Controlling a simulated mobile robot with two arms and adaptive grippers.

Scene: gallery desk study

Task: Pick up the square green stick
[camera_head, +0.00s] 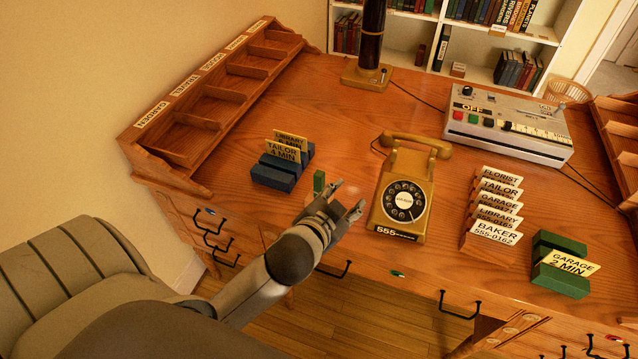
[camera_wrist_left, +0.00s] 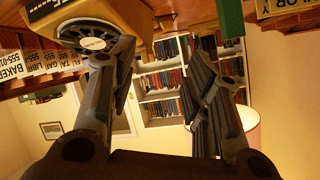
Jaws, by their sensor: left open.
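The square green stick (camera_head: 319,181) stands upright on the desk, just in front of the blue card holder. It also shows at the top of the left wrist view (camera_wrist_left: 229,18), beyond the right-hand finger. My left gripper (camera_head: 347,197) is open and empty, just right of the stick, with a gap between them. Its two fingers also show spread apart in the left wrist view (camera_wrist_left: 168,75), which looks upside down. The stick is not between the fingers. My right gripper is not in view.
A blue holder (camera_head: 272,176) with yellow cards stands behind the stick. A yellow rotary telephone (camera_head: 404,190) is close right of my gripper. White name cards (camera_head: 495,232) and a green holder (camera_head: 560,279) stand farther right. A wooden sorter (camera_head: 205,105) lines the left edge.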

